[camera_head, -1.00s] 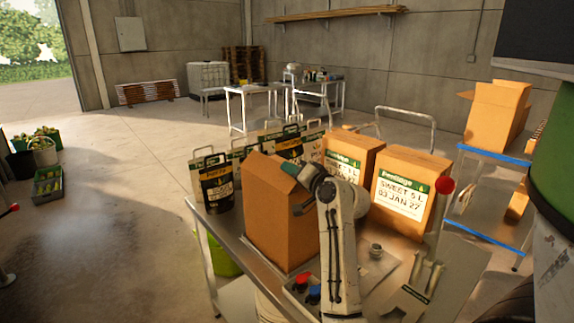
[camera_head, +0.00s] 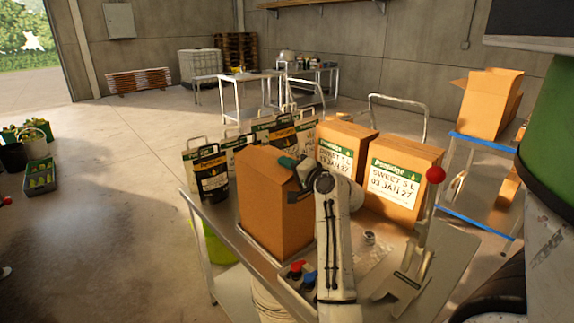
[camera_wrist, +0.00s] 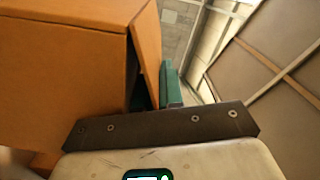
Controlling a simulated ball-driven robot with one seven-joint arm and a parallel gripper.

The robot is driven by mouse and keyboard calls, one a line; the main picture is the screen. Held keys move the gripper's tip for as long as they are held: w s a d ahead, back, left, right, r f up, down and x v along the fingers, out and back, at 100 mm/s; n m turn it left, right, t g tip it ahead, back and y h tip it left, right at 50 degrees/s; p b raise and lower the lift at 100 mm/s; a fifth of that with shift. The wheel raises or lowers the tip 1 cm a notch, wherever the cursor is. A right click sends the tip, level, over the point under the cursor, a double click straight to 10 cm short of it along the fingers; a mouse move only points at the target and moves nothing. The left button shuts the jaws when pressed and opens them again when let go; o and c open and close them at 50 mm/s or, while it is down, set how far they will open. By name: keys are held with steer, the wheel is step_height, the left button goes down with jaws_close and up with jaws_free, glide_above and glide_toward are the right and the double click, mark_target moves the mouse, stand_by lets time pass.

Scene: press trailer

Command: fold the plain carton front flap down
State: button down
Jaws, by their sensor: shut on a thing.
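The plain carton (camera_head: 270,205) is a tall brown box standing on the metal table. In the wrist view its walls (camera_wrist: 60,75) fill the left side. Its front flap (camera_wrist: 148,50) is a narrow brown panel at an angle to the box, standing partly away from it. My gripper (camera_head: 290,175) is at the carton's upper right edge. In the wrist view its green finger (camera_wrist: 170,85) is against the flap's outer side, and the jaws are shut on the flap. The other finger is mostly hidden behind the flap in the dark gap.
Two labelled cartons (camera_head: 400,185) stand close to the right of my gripper. Black and white pouches (camera_head: 210,175) line the table's left. A lever with a red knob (camera_head: 435,175) and red and blue buttons (camera_head: 296,267) are near my arm.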

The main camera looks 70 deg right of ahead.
steer(key=c, duration=1.4)
jaws_free()
steer(key=shift+o, duration=0.3)
steer(key=shift+f, duration=0.1)
